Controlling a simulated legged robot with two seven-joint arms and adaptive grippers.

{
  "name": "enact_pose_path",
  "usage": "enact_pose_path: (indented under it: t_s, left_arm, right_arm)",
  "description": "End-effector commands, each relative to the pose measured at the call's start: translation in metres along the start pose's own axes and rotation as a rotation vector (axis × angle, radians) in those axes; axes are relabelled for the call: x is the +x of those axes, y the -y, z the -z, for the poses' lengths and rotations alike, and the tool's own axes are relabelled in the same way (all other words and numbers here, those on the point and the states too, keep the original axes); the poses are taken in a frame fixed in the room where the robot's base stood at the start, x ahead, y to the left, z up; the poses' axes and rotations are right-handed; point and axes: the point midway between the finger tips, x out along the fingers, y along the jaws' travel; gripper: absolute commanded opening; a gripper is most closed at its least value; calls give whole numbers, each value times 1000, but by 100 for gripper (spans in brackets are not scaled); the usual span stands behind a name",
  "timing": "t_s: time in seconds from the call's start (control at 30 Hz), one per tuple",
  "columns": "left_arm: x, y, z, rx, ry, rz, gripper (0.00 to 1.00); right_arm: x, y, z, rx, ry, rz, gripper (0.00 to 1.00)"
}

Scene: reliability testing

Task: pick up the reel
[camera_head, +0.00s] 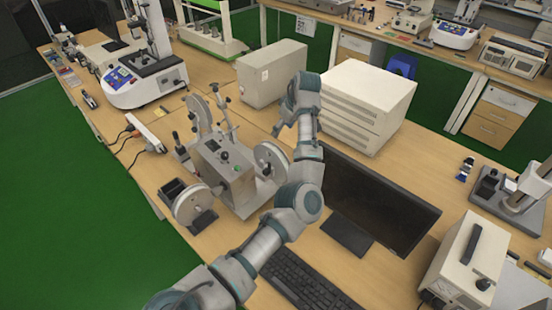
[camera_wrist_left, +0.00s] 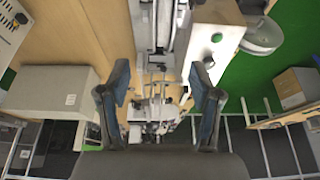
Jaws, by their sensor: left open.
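No reel shows clearly between the fingers there. My right gripper is not in view.
A grey box (camera_head: 272,73) and a white slotted cabinet (camera_head: 366,105) stand behind my left gripper. A black monitor (camera_head: 378,195) and keyboard (camera_head: 310,283) lie right of my arm. A white-and-blue tester (camera_head: 143,75) stands at the back left.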

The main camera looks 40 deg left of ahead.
Motion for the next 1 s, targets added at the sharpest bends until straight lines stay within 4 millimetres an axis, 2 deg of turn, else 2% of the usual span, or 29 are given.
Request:
enact_pose_path:
  t_s: [0.43, 0.5, 0.7, 1.0]
  left_arm:
    - [100, 1, 2, 0, 3, 1, 65]
    - [110, 0, 3, 0, 4, 0, 65]
    - [122, 1, 0, 0, 2, -2, 65]
    - [161, -3, -6, 0, -1, -1, 65]
  right_arm:
    - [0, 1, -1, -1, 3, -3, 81]
    - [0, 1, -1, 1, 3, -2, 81]
    - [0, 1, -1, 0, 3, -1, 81]
    - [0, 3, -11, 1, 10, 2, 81]
